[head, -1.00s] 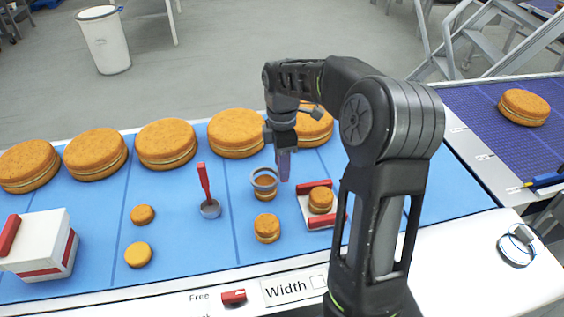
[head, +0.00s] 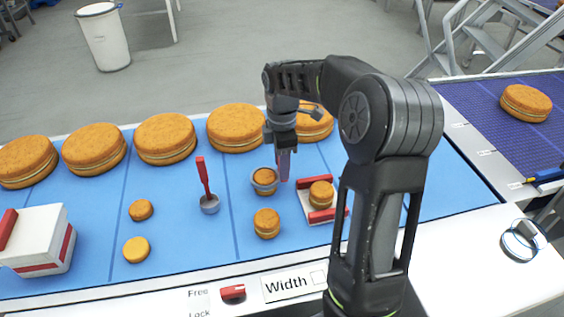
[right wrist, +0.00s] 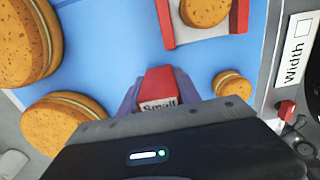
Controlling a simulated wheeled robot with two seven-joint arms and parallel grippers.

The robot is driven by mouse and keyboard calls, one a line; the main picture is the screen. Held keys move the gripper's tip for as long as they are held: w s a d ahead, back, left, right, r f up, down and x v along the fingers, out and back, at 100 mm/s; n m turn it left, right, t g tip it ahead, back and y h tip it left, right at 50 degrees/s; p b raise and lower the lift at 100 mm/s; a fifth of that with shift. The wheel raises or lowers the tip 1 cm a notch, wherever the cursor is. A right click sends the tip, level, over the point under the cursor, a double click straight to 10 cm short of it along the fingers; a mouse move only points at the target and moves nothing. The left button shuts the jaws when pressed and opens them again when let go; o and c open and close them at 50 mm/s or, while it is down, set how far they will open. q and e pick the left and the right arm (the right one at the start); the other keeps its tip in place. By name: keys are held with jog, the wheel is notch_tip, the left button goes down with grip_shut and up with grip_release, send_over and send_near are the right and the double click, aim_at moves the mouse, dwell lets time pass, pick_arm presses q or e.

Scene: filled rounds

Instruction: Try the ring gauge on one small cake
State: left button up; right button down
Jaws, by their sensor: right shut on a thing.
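My right gripper (head: 283,170) is shut on the red handle of the ring gauge, a block marked "Small" in the right wrist view (right wrist: 158,88). The gauge's grey ring (head: 265,189) sits low at one small cake (head: 264,175), whose top shows inside the ring. I cannot tell how far the ring is down over the cake. The right wrist view hides the ring and that cake. Another small cake (head: 267,223) stands just in front, apart from the ring. My left gripper is not in view.
A white holder with red bars (head: 322,216) bears a cake (head: 321,194) close by. A red-handled grey tool (head: 209,204), two small discs (head: 140,210) and a white box (head: 38,235) lie left. Several large cakes (head: 165,138) line the back.

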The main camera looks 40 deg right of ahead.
jog(key=shift+f+b, duration=1.15)
jog(key=shift+f, duration=0.55)
dwell(1.2)
jog(key=shift+r+p, duration=3)
jog(key=shift+r, duration=0.8)
jog(key=shift+r+p, duration=0.9)
jog(key=shift+r, duration=0.25)
